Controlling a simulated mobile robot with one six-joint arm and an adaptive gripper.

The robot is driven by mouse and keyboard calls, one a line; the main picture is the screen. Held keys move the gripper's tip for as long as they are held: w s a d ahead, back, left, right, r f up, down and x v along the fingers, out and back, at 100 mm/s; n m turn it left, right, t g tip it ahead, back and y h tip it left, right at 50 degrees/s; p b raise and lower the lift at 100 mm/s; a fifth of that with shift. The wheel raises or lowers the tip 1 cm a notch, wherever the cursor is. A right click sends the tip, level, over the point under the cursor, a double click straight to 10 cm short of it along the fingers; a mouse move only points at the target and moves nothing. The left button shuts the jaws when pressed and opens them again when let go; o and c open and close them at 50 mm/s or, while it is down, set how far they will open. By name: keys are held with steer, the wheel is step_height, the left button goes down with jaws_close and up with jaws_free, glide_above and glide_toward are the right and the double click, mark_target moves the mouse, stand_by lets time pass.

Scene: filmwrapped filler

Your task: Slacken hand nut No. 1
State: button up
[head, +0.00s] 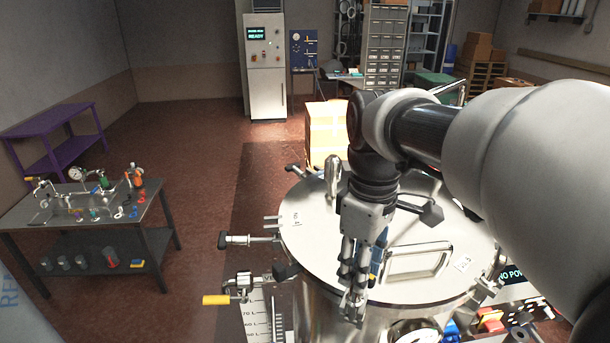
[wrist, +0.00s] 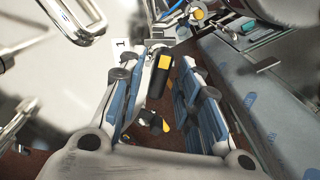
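The round steel lid (head: 325,225) of a tank lies below my arm, with several clamps and hand nuts around its rim. My gripper (head: 353,300) points down at the lid's front edge. In the wrist view my gripper (wrist: 164,100) shows its two blue-padded fingers apart. A dark hand nut (wrist: 158,78) with a yellow mark lies in the gap between them, beside a white label reading 1 (wrist: 122,45). I cannot tell whether a finger touches it. In the head view the gripper largely hides this spot.
A bar handle (head: 418,258) stands on the lid right of my gripper. A yellow-handled valve (head: 216,299) sticks out at the tank's left. A metal cart (head: 60,222) with fittings stands at left, a cabinet (head: 266,70) at the back. Open floor lies between.

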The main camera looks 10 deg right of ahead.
steer(key=shift+r, duration=0.1)
step_height(320, 180, up, 12)
steer(key=shift+f, duration=0.1)
stand_by(0.6)
